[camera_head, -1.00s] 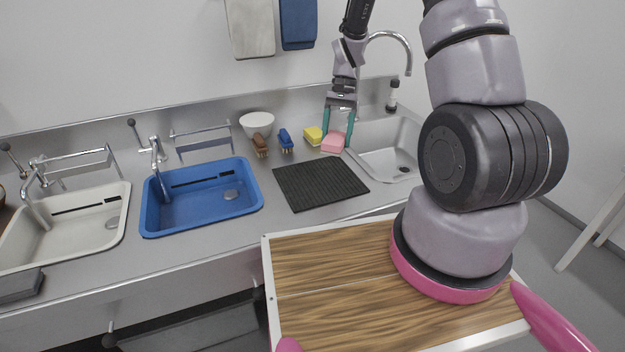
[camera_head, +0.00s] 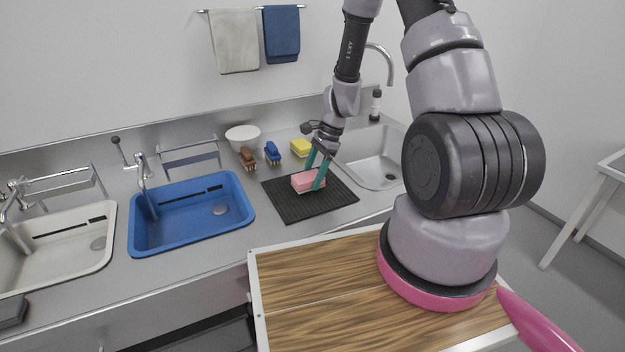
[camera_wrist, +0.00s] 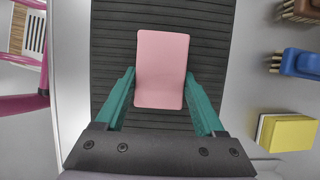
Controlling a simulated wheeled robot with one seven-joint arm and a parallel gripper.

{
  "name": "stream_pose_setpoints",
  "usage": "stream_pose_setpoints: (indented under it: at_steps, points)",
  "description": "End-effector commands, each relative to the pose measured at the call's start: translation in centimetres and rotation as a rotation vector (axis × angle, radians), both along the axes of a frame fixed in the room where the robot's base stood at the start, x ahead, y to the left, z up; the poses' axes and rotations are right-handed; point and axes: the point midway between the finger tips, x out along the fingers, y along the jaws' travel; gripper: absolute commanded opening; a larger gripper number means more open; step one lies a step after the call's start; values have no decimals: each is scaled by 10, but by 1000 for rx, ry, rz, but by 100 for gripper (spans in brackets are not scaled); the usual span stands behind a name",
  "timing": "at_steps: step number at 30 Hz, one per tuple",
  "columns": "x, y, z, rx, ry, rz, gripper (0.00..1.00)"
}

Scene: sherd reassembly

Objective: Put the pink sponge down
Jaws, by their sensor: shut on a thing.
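The pink sponge (camera_head: 308,181) is between the green fingers of my gripper (camera_head: 318,173), over the black ribbed mat (camera_head: 290,207) on the counter. In the wrist view the sponge (camera_wrist: 162,68) lies lengthwise between the two fingertips of my gripper (camera_wrist: 160,85), with the mat (camera_wrist: 112,50) behind it. My gripper is shut on the sponge. I cannot tell whether the sponge's underside touches the mat or is just above it.
A yellow sponge (camera_head: 301,147), a blue brush (camera_head: 272,153), a brown brush (camera_head: 248,158) and a white bowl (camera_head: 243,137) stand behind the mat. A blue basin (camera_head: 190,213) is on the left, a steel sink (camera_head: 372,172) on the right. Bare mat surrounds the sponge.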

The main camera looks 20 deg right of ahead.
Motion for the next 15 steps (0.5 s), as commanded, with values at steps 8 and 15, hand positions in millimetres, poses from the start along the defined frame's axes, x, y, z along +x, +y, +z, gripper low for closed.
stream_pose_setpoints:
  at_steps: [8, 15]
  points:
    - [0, 0, -14, 0, -2, 1, 11]
    - [0, 0, -17, 0, -1, 2, 75]
